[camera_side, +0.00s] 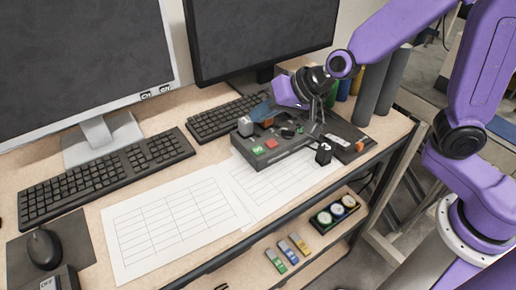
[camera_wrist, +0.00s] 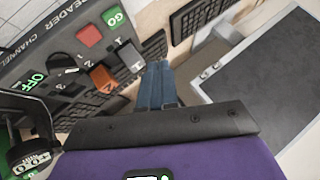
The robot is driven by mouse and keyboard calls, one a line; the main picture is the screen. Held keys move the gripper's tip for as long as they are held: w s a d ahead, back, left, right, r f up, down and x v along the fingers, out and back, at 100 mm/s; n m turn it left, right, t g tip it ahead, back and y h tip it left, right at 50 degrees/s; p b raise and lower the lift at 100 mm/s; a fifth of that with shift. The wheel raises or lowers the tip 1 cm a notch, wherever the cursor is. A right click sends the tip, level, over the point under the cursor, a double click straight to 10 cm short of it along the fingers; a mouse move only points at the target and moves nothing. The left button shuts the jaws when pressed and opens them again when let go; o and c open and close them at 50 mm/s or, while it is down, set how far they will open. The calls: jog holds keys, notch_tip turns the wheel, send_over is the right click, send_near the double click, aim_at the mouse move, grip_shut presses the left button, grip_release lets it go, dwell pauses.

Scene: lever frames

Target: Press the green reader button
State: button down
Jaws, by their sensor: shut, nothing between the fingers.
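The green button marked GO (camera_wrist: 115,18) is at the top of the wrist view, on a dark panel lettered READER (camera_wrist: 68,22). In the side view the green button (camera_side: 258,150) sits at the panel's near-left corner, beside a red button (camera_side: 271,143). My gripper (camera_side: 257,112) is above the panel's back left, with its blue fingers close together and empty. In the wrist view the fingertips (camera_wrist: 157,68) are beside a grey lever block (camera_wrist: 127,55) and apart from the green button. I cannot tell whether they touch the block.
An orange block (camera_wrist: 102,77) and a green OFF label (camera_wrist: 32,82) are on the panel. A black lever (camera_side: 323,152) stands at its front right. Keyboards (camera_side: 105,175) and monitors (camera_side: 262,40) lie left and behind. Paper sheets (camera_side: 175,222) cover the front desk.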

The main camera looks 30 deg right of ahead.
aim_at(262, 150)
jog(key=shift+f, duration=3.4)
jog(key=shift+f, duration=0.15)
jog(key=shift+f, duration=0.25)
jog(key=shift+f, duration=0.4)
jog(key=shift+r, duration=0.8)
jog(key=shift+r, duration=0.1)
jog(key=shift+r, duration=2.45)
